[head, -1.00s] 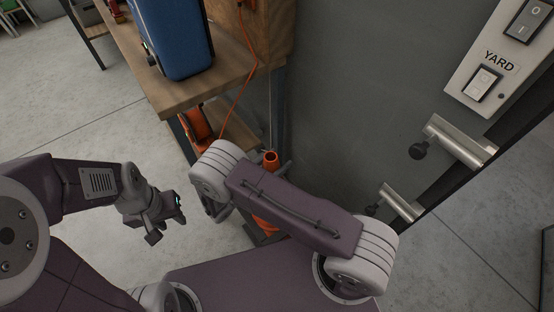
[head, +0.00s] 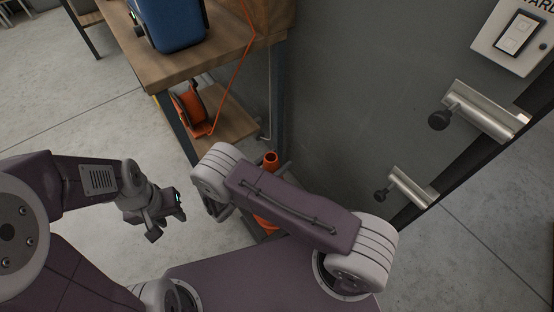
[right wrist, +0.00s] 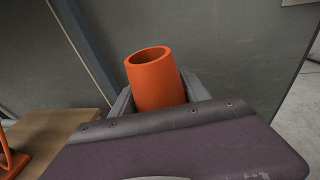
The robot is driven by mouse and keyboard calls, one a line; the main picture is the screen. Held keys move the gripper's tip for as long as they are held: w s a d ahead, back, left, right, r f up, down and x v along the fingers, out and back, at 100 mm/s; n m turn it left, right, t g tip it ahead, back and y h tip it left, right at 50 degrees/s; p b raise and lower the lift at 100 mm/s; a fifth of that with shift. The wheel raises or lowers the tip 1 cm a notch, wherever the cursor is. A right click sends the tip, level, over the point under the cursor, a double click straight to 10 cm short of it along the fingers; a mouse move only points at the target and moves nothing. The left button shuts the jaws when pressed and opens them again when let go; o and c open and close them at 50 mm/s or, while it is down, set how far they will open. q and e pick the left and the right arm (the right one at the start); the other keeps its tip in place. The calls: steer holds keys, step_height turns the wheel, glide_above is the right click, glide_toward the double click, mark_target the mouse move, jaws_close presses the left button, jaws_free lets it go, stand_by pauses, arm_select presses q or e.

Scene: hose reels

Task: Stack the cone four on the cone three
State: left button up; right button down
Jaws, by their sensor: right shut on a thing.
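An orange cone (head: 270,158) stands out behind my right forearm in the head view, its open top up and its middle hidden by the arm. In the right wrist view the same cone (right wrist: 157,80) sits between the grey fingers of my right gripper (right wrist: 159,96), which is shut on it. Its lower part is hidden there by my arm. My left gripper (head: 165,208) hangs over the floor to the left, apart from the cone; its jaw gap is unclear. I see no second cone and cannot tell which number this one has.
A wooden bench (head: 226,52) with a blue case (head: 172,22) stands ahead. An orange reel (head: 190,106) rests on its lower shelf (head: 232,122), with an orange cord. A grey wall with silver brackets (head: 484,112) and a switch plate (head: 514,38) is at right.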

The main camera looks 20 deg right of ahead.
step_height(320, 180, down, 14)
steer(key=b, duration=1.1)
steer(key=shift+f, duration=0.15)
steer(key=shift+f+b, duration=0.25)
steer(key=shift+b, duration=0.05)
steer(key=shift+f, duration=0.1)
steer(key=shift+c, duration=2.3)
jaws_free()
steer(key=shift+s+a, duration=0.1)
